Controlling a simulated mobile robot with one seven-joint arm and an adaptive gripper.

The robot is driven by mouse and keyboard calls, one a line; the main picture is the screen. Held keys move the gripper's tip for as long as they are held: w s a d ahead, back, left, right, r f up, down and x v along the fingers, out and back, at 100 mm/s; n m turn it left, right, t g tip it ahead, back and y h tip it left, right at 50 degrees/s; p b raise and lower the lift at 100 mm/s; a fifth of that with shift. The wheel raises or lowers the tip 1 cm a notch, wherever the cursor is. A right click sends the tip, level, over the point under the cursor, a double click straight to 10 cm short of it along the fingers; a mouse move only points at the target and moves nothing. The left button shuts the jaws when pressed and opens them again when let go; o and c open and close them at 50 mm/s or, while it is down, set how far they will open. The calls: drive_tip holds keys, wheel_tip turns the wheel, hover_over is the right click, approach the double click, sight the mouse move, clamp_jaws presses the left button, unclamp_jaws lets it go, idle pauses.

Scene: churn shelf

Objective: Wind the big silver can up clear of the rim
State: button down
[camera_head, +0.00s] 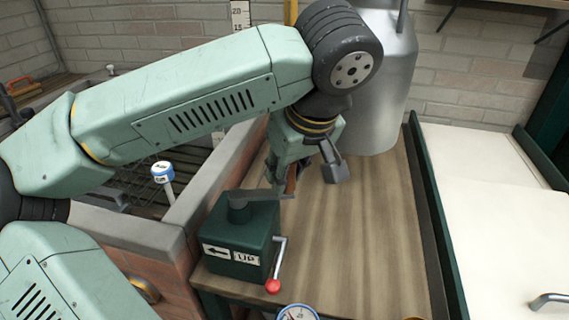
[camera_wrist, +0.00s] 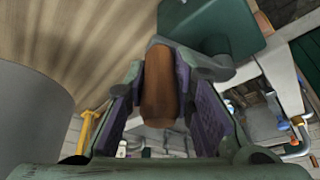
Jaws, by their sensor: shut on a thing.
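The big silver can (camera_head: 380,110) is at the top right of the head view, partly behind my arm. A grey surface, likely the can (camera_wrist: 30,125), fills the left of the wrist view. The dark green winch box (camera_head: 245,240), marked UP with a left-pointing arrow, has a crank arm (camera_head: 262,193) on top. The crank's brown wooden grip (camera_wrist: 158,88) stands between my fingers. My gripper (camera_head: 308,178) is shut on this grip. The stone rim (camera_head: 215,180) of a sunken tank lies left of the box.
A red-knobbed lever (camera_head: 273,286) sticks out from the winch box's front right. A round gauge (camera_head: 297,313) is at the bottom edge. The wooden top (camera_head: 360,240) is clear right of the box. A blue-and-white-capped post (camera_head: 163,172) stands in the tank.

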drive_tip(key=c, duration=1.3)
unclamp_jaws()
drive_tip(key=shift+a, duration=0.45)
drive_tip(key=shift+d+r, duration=0.1)
